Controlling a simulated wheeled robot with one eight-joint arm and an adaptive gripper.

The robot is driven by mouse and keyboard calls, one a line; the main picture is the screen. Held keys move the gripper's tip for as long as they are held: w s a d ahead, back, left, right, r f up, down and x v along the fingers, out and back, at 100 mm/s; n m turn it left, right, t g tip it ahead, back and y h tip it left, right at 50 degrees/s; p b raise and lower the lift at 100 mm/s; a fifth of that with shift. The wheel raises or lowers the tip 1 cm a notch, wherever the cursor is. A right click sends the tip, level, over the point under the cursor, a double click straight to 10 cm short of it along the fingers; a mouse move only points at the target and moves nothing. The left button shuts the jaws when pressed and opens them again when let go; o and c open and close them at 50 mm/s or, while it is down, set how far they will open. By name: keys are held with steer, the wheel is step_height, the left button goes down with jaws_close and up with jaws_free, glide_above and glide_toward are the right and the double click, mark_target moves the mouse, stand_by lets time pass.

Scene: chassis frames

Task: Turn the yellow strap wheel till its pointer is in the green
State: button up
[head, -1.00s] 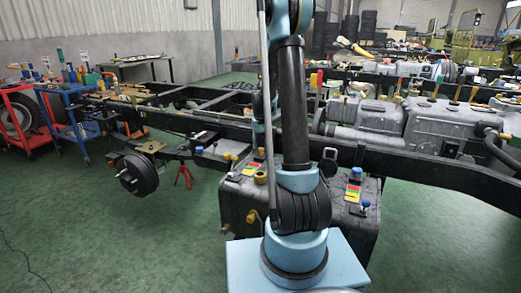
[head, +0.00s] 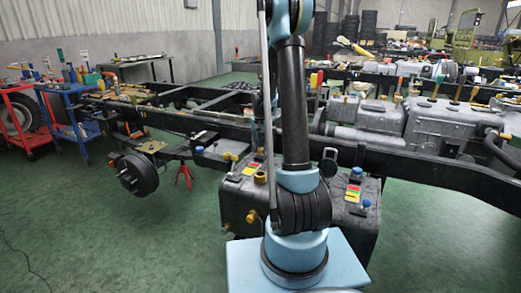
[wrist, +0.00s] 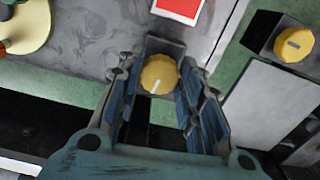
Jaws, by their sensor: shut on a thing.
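A yellow strap wheel (wrist: 159,73) with a scalloped rim and a short white pointer mark shows in the wrist view. It sits between the two fingers of my gripper (wrist: 158,84), which is shut on it. The white mark lies toward the wheel's lower edge in the picture, tilted slightly. Part of a red plate with a white border (wrist: 178,8) shows above it; no green part of a scale is visible in this view. In the head view my own arm hides the gripper, and I cannot tell the gripped wheel there.
A second yellow knob (wrist: 293,44) with a grey mark is on a dark block at the right of the wrist view. In the head view a dark tank (head: 240,198) with coloured labels hangs under the black chassis rail (head: 430,172). Green floor is open at the lower left.

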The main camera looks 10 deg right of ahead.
mark_target(261, 149)
stand_by(0.4)
steer(key=o, duration=1.1)
steer(key=shift+c, duration=0.2)
step_height(261, 149, up, 12)
